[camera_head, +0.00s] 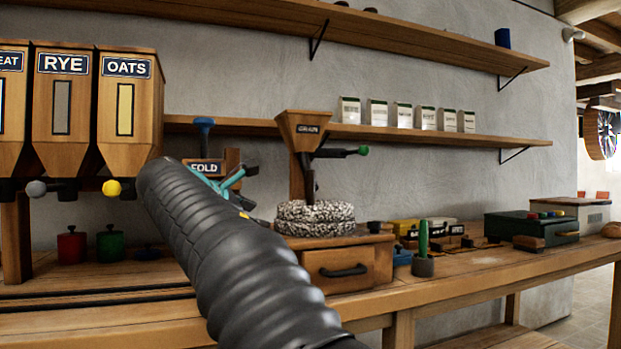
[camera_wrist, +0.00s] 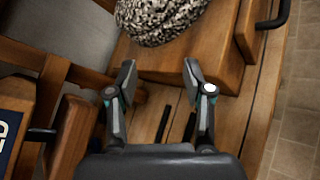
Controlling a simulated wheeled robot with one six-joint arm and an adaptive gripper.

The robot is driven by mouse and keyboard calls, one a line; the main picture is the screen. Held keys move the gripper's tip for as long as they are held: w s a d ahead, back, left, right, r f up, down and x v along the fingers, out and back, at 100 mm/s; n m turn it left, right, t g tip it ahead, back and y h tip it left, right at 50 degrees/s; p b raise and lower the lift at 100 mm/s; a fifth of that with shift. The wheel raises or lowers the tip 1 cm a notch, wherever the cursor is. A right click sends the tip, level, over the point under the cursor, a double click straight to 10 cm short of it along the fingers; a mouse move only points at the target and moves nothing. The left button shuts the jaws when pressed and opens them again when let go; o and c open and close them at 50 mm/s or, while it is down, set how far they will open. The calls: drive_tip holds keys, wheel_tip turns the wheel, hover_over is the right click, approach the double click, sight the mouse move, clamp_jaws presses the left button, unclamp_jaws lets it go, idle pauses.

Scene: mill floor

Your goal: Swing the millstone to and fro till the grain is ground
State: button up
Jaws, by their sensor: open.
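The speckled grey millstone (camera_head: 315,219) sits on a wooden mill box with a drawer (camera_head: 347,270), under a wooden hopper (camera_head: 302,130). In the wrist view the millstone (camera_wrist: 163,18) shows at the top, beyond my fingertips, on the wooden box (camera_wrist: 185,62). My gripper (camera_wrist: 163,80) is open and empty, with its fingers apart and pointing toward the box, not touching the stone. In the head view my dark arm crosses the front and my gripper's teal parts (camera_head: 225,182) show left of the stone.
Bins for rye (camera_head: 62,95) and oats (camera_head: 126,95) hang at the left. A red canister (camera_head: 71,246) and a green canister (camera_head: 110,245) stand below. A FOLD stand (camera_head: 208,168) is behind my gripper. A green box (camera_head: 530,226) and small tools occupy the bench to the right.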

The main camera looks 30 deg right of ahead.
sight(307, 178)
wheel_tip(307, 178, up, 7)
drive_tip(key=s+d+n+h, duration=0.2)
drive_tip(key=d+n+h, duration=0.1)
drive_tip(key=n+h, duration=0.2)
drive_tip(key=shift+n+g, duration=0.3)
drive_tip(key=shift+n, duration=0.4)
drive_tip(key=x, duration=1.3)
drive_tip(key=shift+d, duration=0.3)
clamp_jaws()
drive_tip(key=shift+a, duration=0.1)
